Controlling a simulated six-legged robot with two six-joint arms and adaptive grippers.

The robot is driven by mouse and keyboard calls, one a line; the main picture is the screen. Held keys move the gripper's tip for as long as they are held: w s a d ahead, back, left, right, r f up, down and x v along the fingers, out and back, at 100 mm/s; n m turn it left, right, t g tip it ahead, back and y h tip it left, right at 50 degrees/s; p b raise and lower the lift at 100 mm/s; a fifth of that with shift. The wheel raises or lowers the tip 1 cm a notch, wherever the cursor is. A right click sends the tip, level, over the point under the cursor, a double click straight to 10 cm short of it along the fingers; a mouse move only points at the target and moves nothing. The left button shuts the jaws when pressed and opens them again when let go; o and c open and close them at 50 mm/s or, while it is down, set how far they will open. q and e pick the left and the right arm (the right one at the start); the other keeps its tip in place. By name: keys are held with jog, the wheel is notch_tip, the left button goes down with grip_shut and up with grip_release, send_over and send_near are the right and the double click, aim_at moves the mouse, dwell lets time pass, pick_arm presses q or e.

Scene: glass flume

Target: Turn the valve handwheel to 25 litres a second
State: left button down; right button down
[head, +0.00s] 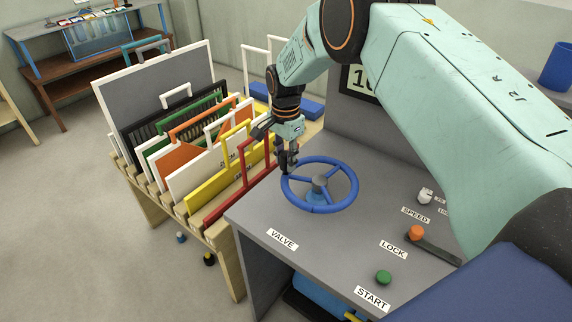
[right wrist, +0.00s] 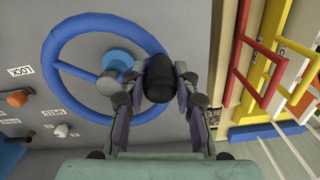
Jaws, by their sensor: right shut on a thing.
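The blue valve handwheel (head: 338,202) lies on the grey console top by the VALVE label (head: 283,239). It also shows in the right wrist view (right wrist: 50,62), with its spokes and grey hub. My right gripper (head: 287,164) is at the wheel's upper-left rim. In the right wrist view its fingers are closed on both sides of a black knob (right wrist: 160,76) at the rim. My left gripper is out of view.
The console also bears a white SPEED knob (head: 425,195), an orange LOCK knob with a dark lever (head: 416,232) and a green START button (head: 383,277). A wooden rack of coloured framed panels (head: 186,208) stands close to the left.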

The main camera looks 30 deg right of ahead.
jog(key=d+m, duration=0.1)
jog(key=w+m, duration=0.1)
jog(key=shift+w+d+f+m+b, duration=0.1)
jog(key=shift+w+d+m+b, duration=0.2)
jog(key=shift+d+m+b, duration=0.1)
jog(key=shift+w+d+m+b, duration=0.3)
jog(key=shift+d+m, duration=0.4)
jog(key=shift+m, duration=0.25)
jog(key=shift+w+d+m+b, duration=0.15)
jog(key=shift+w+d+m, duration=0.15)
jog(key=shift+d+m, duration=0.5)
jog(key=shift+a, duration=0.1)
jog(key=c, duration=1)
grip_release()
jog(key=shift+r, duration=0.2)
notch_tip(320, 180, up, 12)
jog(key=shift+f, duration=0.1)
